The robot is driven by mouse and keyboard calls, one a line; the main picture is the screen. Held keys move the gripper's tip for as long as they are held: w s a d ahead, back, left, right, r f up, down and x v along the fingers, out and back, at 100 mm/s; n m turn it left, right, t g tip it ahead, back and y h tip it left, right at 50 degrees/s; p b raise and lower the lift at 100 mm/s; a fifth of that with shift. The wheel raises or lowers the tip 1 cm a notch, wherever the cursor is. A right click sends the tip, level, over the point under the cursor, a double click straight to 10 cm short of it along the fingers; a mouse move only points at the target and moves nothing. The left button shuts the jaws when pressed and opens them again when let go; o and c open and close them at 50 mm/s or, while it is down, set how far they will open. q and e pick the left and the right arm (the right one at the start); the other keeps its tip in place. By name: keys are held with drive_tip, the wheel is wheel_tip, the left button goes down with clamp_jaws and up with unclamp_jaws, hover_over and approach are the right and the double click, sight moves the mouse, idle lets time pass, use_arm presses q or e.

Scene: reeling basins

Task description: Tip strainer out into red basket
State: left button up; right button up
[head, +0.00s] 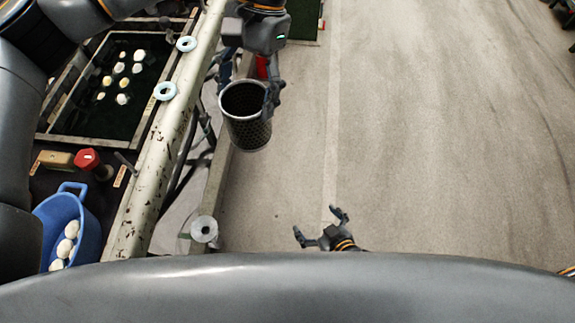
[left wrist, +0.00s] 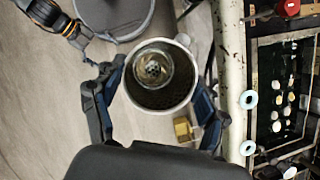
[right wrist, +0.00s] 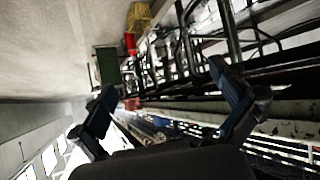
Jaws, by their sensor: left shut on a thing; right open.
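The strainer (head: 246,134), a dark mesh cylinder with a pale rim, hangs between the fingers of my left gripper (head: 245,98), mouth visible from above. In the left wrist view the fingers of my left gripper (left wrist: 158,78) flank the strainer (left wrist: 160,98); a glassy round shape shows inside it, contents unclear. My right gripper (head: 320,224) is open and empty over the floor, low in the head view; its fingers (right wrist: 161,80) are spread in the right wrist view. A red thing (head: 262,67), mostly hidden behind my left gripper, may be the red basket.
A pale, chipped rail (head: 161,140) runs beside the strainer. Left of it are a dark basin (head: 120,112) with several white cocoons, a red-topped item (head: 88,160) and a blue basket (head: 68,218) of cocoons. A yellow thing (left wrist: 183,129) shows beside the strainer.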

drive_tip(key=w+a+r+n+t+y, duration=0.1)
drive_tip(key=a+r+t+y, duration=0.3)
drive_tip(key=r, duration=1.2)
drive_tip(key=y, duration=0.2)
approach(235, 113)
drive_tip(key=s+d+f, duration=0.1)
drive_tip(key=s+d, duration=0.2)
drive_tip(key=s, duration=0.1)
drive_tip(key=shift+n+t, duration=0.3)
drive_tip(key=x, duration=1.1)
drive_tip(key=shift+w+a+r, duration=0.2)
drive_tip(key=shift+w, duration=0.1)
drive_tip(key=c, duration=1.3)
use_arm(q)
drive_tip(key=o, duration=1.5)
drive_tip(key=shift+d, duration=0.1)
use_arm(e)
drive_tip(key=shift+c, duration=0.3)
use_arm(q)
drive_tip(key=shift+o, duration=1.1)
